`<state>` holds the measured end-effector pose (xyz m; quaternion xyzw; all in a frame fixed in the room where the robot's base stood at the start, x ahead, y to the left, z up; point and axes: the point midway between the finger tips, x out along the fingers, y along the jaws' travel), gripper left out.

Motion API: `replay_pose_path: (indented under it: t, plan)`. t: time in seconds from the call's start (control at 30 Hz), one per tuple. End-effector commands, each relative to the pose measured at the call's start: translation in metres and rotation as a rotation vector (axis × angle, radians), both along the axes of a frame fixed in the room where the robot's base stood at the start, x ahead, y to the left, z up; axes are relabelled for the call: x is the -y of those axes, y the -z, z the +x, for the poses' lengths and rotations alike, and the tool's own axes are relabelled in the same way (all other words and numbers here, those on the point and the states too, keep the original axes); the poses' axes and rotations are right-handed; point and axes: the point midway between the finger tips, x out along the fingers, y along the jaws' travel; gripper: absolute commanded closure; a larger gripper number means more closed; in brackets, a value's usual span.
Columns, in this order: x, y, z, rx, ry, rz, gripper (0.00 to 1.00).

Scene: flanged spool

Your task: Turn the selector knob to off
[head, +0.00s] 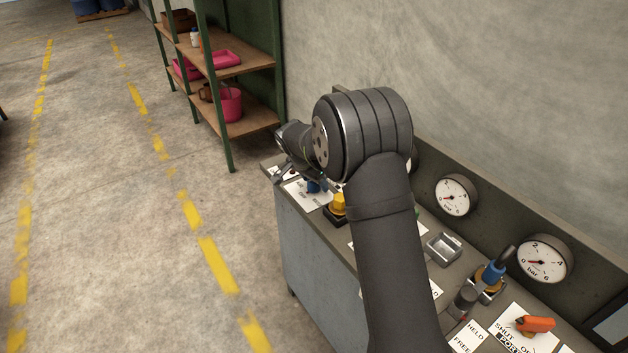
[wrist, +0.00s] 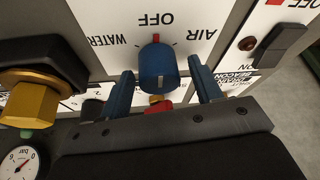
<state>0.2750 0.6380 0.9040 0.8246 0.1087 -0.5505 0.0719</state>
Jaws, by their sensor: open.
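The blue selector knob (wrist: 158,66) shows in the wrist view on a white label plate (wrist: 118,22). The plate reads WATER at left, OFF in the middle and AIR at right, upside down. A red mark shows at the knob's edge by OFF, and a pale mark is on its near side. My gripper (wrist: 161,70) is open, with one blue finger on each side of the knob and a gap on both sides. In the head view the knob (head: 315,186) is partly hidden by my gripper (head: 302,178).
A yellow hex fitting (wrist: 28,102) on a dark base is close at left in the wrist view. A dark rocker switch (wrist: 280,45) is at right.

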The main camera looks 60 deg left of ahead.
Motion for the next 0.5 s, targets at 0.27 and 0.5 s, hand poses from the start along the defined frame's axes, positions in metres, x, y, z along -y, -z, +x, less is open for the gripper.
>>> replay_pose_path:
  t: [0.27, 0.5]
  plan:
    - [0.001, -0.019, -0.008, 0.000, -0.001, 0.003, 0.41]
    - [0.007, -0.072, -0.029, 0.001, -0.002, 0.004, 0.41]
